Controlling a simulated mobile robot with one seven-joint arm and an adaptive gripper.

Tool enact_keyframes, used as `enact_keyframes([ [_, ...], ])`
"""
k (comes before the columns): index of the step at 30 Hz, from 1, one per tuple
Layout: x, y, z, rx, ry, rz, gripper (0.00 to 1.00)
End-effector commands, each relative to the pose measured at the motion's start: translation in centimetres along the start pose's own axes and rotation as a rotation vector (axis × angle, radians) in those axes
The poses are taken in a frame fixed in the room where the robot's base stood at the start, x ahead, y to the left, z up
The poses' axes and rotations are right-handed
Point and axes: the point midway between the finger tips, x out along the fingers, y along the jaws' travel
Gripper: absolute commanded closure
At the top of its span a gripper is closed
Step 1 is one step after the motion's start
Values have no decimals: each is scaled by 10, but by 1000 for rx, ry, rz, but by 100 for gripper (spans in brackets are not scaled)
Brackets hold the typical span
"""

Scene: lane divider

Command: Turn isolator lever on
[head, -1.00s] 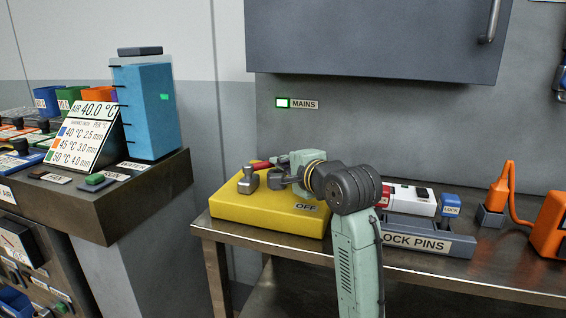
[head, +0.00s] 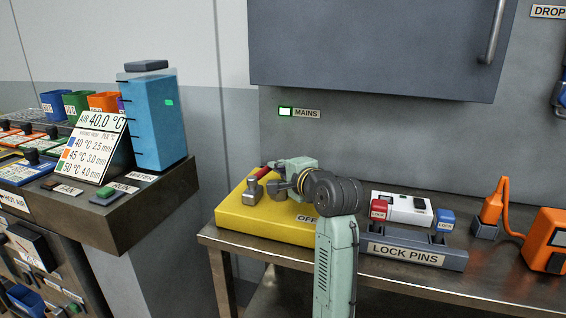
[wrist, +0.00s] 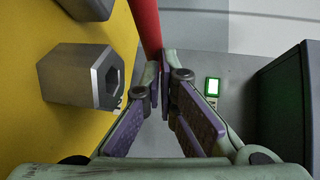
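The isolator is a yellow box (head: 232,214) at the left end of the bench, with an OFF label (head: 306,219) partly hidden by my arm. Its red lever (head: 265,172) shows only in part behind a grey metal post (head: 253,190). In the wrist view the red lever (wrist: 146,25) runs down from the top edge to my fingertips. My gripper (wrist: 160,75) has its fingertips drawn together right at the lever, seemingly against it. I cannot tell whether they pinch it. A grey hexagonal knob (wrist: 82,76) stands left of the fingers. The lever's pivot is hidden.
The MAINS lamp (head: 285,111) glows green. A grey cabinet (head: 375,50) overhangs the bench. Right of my arm are the LOCK PINS rack (head: 455,262), red and blue lock tags (head: 445,219), and an orange device (head: 548,240). A blue water tank (head: 158,118) stands left.

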Motion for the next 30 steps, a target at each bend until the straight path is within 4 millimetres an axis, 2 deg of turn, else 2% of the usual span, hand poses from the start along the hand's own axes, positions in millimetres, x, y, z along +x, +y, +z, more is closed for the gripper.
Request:
enact_keyframes([
  [12, 13, -1, 2, 2, 0, 4, 100],
  [30, 15, -1, 3, 1, -1, 5, 100],
])
